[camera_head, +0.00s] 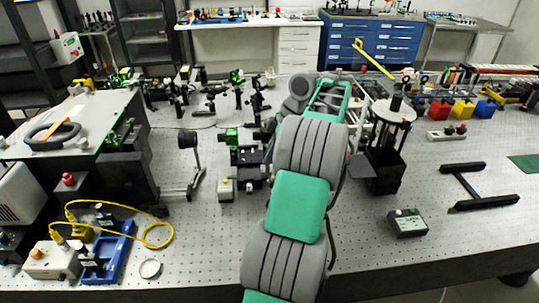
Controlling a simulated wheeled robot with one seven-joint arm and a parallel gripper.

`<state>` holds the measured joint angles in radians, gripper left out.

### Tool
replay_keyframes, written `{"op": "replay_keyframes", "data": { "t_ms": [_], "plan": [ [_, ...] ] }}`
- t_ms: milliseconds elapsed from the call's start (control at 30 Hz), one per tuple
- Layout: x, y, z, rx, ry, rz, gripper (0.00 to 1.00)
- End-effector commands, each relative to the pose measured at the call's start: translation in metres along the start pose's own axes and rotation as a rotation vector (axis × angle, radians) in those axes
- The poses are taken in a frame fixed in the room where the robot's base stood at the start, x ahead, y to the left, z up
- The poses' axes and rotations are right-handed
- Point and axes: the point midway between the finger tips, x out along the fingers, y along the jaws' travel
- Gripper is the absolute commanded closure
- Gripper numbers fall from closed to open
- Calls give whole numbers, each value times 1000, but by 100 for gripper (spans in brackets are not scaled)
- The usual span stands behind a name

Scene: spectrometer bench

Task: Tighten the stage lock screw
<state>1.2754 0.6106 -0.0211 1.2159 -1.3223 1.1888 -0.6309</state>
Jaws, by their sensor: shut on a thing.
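A dark stage-like assembly with green parts (246,156) stands on the bench, just left of my arm. I cannot tell for certain that it is the stage of the task. The lock screw is too small or hidden to make out. My arm reaches from the bottom middle up over the bench, and its wrist bends near the assembly's upper right. My gripper is hidden behind my own arm, so its fingers and what lies between them do not show.
The perforated bench (400,262) carries posts and optic mounts (236,88) behind the assembly. A small box (226,190) and a lens on a post (190,150) stand close to its left. A dark stand with a round top (392,112) is right of my arm.

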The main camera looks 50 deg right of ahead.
Motion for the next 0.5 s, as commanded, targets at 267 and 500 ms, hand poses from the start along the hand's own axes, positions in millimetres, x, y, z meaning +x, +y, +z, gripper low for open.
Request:
{"op": "replay_keyframes", "data": {
  "t_ms": [267,500],
  "plan": [
    [0,0,0,0,0,-1,100],
    [0,0,0,1,0,-1,100]
  ]
}}
